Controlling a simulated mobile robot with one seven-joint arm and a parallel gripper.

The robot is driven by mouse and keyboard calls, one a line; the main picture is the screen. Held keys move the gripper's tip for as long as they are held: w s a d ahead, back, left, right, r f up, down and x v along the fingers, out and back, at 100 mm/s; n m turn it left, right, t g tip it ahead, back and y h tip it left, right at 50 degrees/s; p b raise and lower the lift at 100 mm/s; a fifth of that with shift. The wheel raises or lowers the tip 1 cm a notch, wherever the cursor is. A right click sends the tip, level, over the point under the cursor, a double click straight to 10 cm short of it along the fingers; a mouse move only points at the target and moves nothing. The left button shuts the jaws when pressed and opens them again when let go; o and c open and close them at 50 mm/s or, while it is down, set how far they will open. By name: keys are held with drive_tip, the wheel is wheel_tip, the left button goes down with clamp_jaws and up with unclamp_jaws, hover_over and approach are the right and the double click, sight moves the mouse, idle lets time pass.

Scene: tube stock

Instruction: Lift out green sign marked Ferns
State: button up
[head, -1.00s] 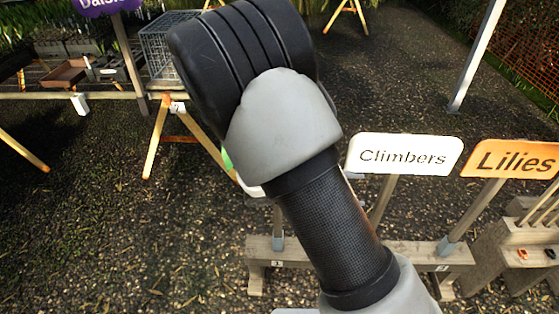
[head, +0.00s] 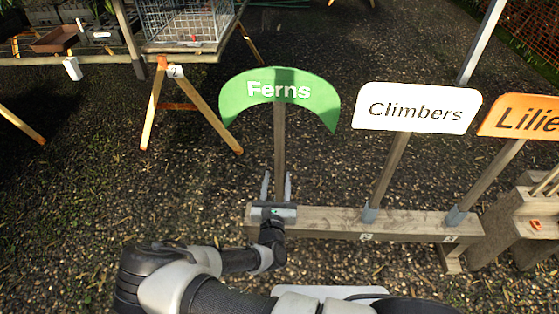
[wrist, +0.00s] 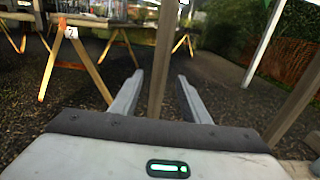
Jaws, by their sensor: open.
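The green crescent-shaped sign (head: 279,76) marked Ferns stands upright on a wooden post (head: 280,145). The foot of the post is at the left end of a low wooden rail (head: 330,228), hidden behind my gripper. My gripper (head: 277,183) is open low on the post, its two fingers pointing away. In the wrist view the post (wrist: 163,60) rises between the two fingers, with gaps showing at either side. Whether the post is fully between the fingertips or just beyond them, I cannot tell.
A white Climbers sign (head: 417,108) and an orange Lilies sign (head: 525,117) stand to the right in the same rail. A trestle table with a wire crate (head: 187,20) is at the back left. Gravel between is clear.

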sight(279, 133)
drive_tip(key=w, duration=0.3)
drive_tip(key=w+b, duration=0.1)
drive_tip(key=w, duration=0.3)
drive_tip(key=shift+d+r, duration=0.1)
drive_tip(key=shift+d, duration=0.1)
drive_tip(key=shift+w, duration=0.45)
drive_tip(key=shift+c, duration=0.2)
clamp_jaws()
wheel_tip(279, 133, up, 12)
drive_tip(key=p, duration=1.3)
drive_tip(key=shift+r, duration=0.25)
